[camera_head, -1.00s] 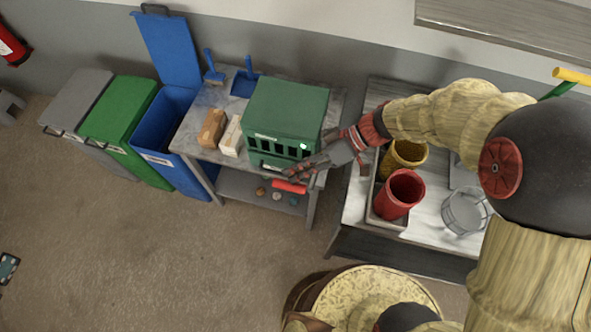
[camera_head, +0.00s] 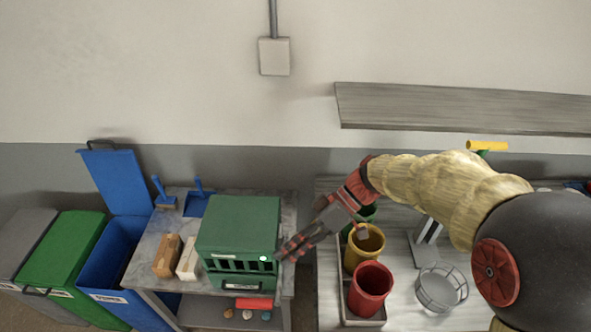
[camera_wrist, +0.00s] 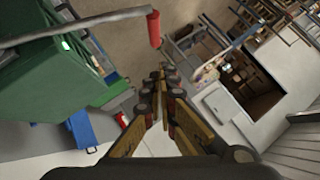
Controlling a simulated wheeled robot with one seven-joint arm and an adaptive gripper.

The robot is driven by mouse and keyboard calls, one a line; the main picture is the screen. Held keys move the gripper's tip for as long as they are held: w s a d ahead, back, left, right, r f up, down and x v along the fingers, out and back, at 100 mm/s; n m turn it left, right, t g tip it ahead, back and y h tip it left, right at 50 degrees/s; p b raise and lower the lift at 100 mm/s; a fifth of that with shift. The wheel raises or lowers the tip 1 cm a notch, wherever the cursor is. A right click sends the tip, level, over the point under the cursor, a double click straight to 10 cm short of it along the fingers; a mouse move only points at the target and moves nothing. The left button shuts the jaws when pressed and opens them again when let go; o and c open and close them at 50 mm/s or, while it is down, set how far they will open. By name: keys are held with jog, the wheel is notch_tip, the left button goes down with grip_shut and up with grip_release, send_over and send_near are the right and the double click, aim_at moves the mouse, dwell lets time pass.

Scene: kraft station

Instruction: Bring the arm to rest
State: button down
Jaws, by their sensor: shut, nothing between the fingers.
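My gripper (camera_head: 284,253) is shut and empty in the head view, at the right side of the green slotted box (camera_head: 238,225) that stands on the grey side table. I cannot tell whether the fingertips touch the box or are apart from it. My arm reaches from the right, above the table with the cups. In the wrist view my gripper's fingers (camera_wrist: 163,76) are together, with the green box (camera_wrist: 50,60) to their left and a red cylinder (camera_wrist: 154,29) above them in the picture.
Red (camera_head: 371,288) and yellow (camera_head: 365,248) cups stand in a tray beneath my arm, beside a wire basket (camera_head: 440,289). A wall shelf (camera_head: 460,108) hangs behind. Blue (camera_head: 108,262) and green (camera_head: 62,257) bins stand at the left.

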jog(key=s+d+f+m+t+h+b, duration=0.1)
jog(key=s+d+f+m+t+h, duration=0.2)
jog(key=d+f+m, duration=0.5)
jog(key=s+d+r+m+t+h+b, duration=0.2)
jog(key=d+m+t+h+b, duration=0.1)
jog(key=d+b, duration=0.3)
jog(key=s+d+r+m+t+h+b, duration=0.2)
jog(key=s+d+m+t+h+b, duration=0.1)
jog(key=d, duration=0.7)
jog(key=m+t+b, duration=0.1)
jog(key=t+b, duration=0.1)
jog(key=b, duration=0.1)
jog(key=shift+d+r+m, duration=0.15)
jog(key=shift+r+m, duration=0.2)
jog(key=shift+m, duration=0.05)
